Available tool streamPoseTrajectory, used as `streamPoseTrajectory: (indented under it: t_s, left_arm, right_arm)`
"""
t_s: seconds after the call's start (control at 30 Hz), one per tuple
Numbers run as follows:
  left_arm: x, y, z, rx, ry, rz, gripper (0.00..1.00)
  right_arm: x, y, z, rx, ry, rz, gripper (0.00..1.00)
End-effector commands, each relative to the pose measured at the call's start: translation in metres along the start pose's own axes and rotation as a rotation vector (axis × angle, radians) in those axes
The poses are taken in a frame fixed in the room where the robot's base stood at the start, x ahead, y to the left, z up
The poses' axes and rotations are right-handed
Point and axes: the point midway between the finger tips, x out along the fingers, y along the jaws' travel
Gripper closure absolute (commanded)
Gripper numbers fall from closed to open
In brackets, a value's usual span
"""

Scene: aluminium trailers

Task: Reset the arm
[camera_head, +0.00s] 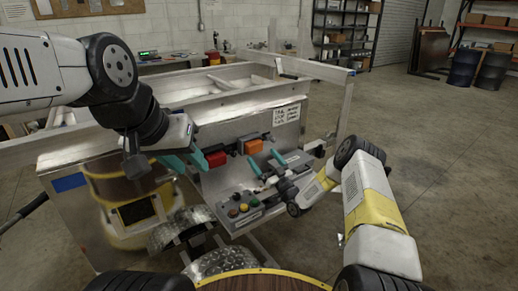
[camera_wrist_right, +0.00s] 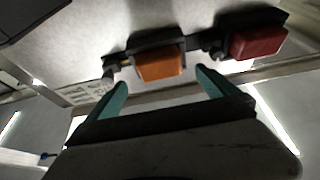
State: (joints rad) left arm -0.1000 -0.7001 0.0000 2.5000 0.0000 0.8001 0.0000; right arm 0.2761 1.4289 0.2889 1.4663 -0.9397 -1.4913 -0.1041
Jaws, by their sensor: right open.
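My left arm comes in from the left over the aluminium trailer (camera_head: 75,150). Its gripper (camera_head: 184,161) has teal fingers that stand apart, with nothing seen between them, just left of a red light (camera_head: 216,158). My right arm reaches in from the lower right. Its gripper (camera_head: 267,164) is open and empty in front of an orange light (camera_head: 252,147) on the trailer's panel. In the right wrist view the open teal fingers (camera_wrist_right: 160,90) point toward the orange light (camera_wrist_right: 160,66), with the red light (camera_wrist_right: 257,42) to its right. I cannot tell whether the fingers touch anything.
The trailer's metal fenders (camera_head: 222,260) are close in front of me. Shelving (camera_head: 345,30) and blue drums (camera_head: 465,68) stand far back. The floor at the right is clear.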

Motion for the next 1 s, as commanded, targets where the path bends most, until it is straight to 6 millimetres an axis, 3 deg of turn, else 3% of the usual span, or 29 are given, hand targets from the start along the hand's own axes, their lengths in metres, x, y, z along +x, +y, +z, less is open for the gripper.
streamPoseTrajectory:
  t_s: [0.2,0.63,0.77,1.0]
  left_arm:
    - [0.000,0.000,0.000,0.000,0.000,0.000,0.64]
    - [0.000,0.000,0.000,0.000,0.000,0.000,0.64]
    - [0.000,0.000,0.000,0.000,0.000,0.000,0.64]
    - [0.000,0.000,0.000,0.000,0.000,0.000,0.64]
  right_arm:
    - [-0.019,0.000,0.000,0.001,0.000,0.001,0.02]
    - [-0.014,0.003,-0.006,-0.010,-0.019,-0.003,0.02]
    - [0.010,0.013,-0.027,-0.050,-0.105,-0.010,0.02]
    - [0.049,0.035,-0.087,-0.140,-0.347,0.017,0.02]
